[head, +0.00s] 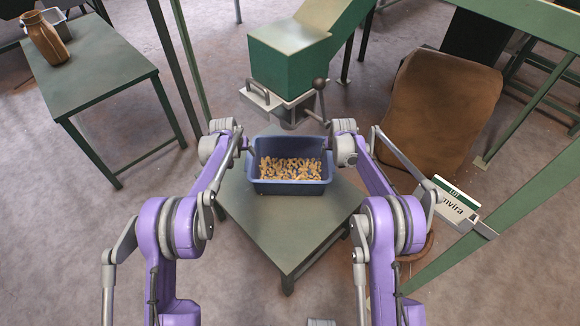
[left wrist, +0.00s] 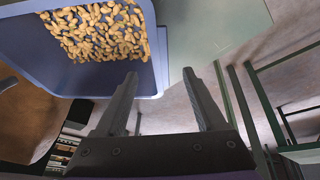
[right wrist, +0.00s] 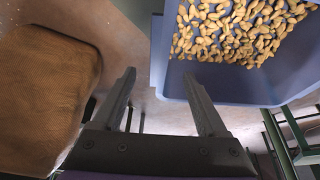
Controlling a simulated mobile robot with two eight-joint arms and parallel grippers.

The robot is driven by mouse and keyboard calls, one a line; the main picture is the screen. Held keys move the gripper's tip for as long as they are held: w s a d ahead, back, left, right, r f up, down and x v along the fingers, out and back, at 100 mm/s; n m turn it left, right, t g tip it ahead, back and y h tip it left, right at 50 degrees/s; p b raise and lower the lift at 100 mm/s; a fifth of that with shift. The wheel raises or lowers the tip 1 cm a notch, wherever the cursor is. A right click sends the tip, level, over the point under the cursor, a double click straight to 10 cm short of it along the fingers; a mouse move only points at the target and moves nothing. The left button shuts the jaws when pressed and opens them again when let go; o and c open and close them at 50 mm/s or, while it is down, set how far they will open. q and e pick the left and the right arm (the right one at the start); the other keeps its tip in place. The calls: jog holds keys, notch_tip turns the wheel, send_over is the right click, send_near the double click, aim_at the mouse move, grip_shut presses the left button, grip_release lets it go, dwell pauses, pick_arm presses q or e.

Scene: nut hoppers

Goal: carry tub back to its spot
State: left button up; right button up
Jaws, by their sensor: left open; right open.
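The blue tub (head: 290,187) holds a layer of tan nuts (head: 291,168) and stands upright on a small green table (head: 285,235), in front of the hopper's outlet. My left gripper (head: 244,147) is open at the tub's left side; in the left wrist view (left wrist: 160,76) the tub's side wall (left wrist: 160,60) lies between its spread fingers. My right gripper (head: 328,147) is open at the tub's right side; in the right wrist view (right wrist: 159,75) the tub wall (right wrist: 157,55) likewise lies between its fingers. I cannot tell whether the fingers touch the wall.
The green hopper (head: 290,62) with a grey outlet and a ball-ended lever (head: 320,85) stands just behind the tub. A green side table (head: 95,75) with a brown jar (head: 45,38) is at left. A brown sack (head: 440,105) and a sign (head: 455,203) on a green frame are at right.

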aim_at(249, 159)
pick_arm(q)
jog(key=shift+s, duration=0.15)
pick_arm(e)
jog(key=shift+s+r, duration=0.1)
pick_arm(q)
jog(key=x, duration=1)
jog(key=shift+w+f, duration=0.3)
jog(key=shift+f, duration=0.05)
pick_arm(e)
jog(key=x, duration=0.7)
jog(key=shift+f, duration=0.3)
pick_arm(q)
grip_shut()
pick_arm(e)
grip_shut()
